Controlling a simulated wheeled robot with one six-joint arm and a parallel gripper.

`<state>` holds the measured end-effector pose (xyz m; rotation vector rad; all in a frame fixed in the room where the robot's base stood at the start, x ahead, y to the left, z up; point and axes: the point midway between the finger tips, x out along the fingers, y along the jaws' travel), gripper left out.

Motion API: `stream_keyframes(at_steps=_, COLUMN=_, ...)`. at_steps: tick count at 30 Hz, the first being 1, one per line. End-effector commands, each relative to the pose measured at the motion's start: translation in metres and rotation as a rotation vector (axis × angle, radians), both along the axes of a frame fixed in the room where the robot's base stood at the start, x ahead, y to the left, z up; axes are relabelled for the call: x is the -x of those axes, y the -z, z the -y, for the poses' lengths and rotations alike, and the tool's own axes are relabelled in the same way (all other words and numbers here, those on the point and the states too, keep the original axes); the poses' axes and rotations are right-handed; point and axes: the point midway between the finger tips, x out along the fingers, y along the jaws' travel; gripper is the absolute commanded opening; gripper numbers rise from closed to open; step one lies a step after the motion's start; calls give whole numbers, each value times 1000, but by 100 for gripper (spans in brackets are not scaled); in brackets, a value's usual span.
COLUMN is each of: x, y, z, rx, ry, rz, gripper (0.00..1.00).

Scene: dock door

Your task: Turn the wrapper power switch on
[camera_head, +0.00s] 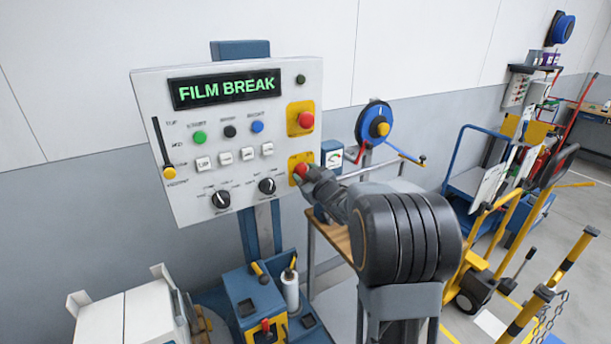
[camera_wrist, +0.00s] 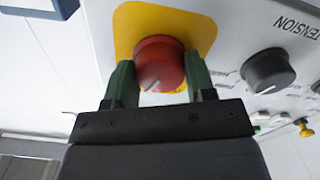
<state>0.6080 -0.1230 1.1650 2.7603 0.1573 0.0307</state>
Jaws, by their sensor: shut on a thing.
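The control panel (camera_head: 235,130) is light grey, with a display (camera_head: 225,88) reading "FILM BREAK" in green. A red rotary knob (camera_head: 301,169) sits on a yellow plate at the panel's lower right; I take it to be the power switch. In the wrist view the red knob (camera_wrist: 160,58) has a small white mark at its edge, on the yellow plate (camera_wrist: 205,22). My gripper (camera_head: 307,174) reaches it from the right. Its two green fingers (camera_wrist: 160,80) are shut on the knob's sides. The knob's labels are hidden.
A second red button (camera_head: 306,120) on a yellow plate is just above. Black dials (camera_head: 267,186) and coloured buttons lie to the left. A blue reel (camera_head: 375,122) is to the right of the panel, and yellow and blue carts (camera_head: 487,240) stand farther right.

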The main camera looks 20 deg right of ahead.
Motion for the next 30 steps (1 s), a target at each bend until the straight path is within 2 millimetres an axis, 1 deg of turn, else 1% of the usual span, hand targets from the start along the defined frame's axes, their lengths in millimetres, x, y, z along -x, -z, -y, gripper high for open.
stream_keyframes(at_steps=6, x=0, y=0, z=0, rx=-169, ry=0, rz=-22, gripper=27)
stream_keyframes(at_steps=15, x=0, y=0, z=0, rx=-324, ry=-1, rz=-38, gripper=27)
stream_keyframes(at_steps=21, x=0, y=0, z=0, rx=-374, ry=-1, rz=-44, gripper=27)
stream_keyframes(at_steps=30, x=0, y=1, z=0, rx=-392, ry=-1, rz=-46, gripper=27)
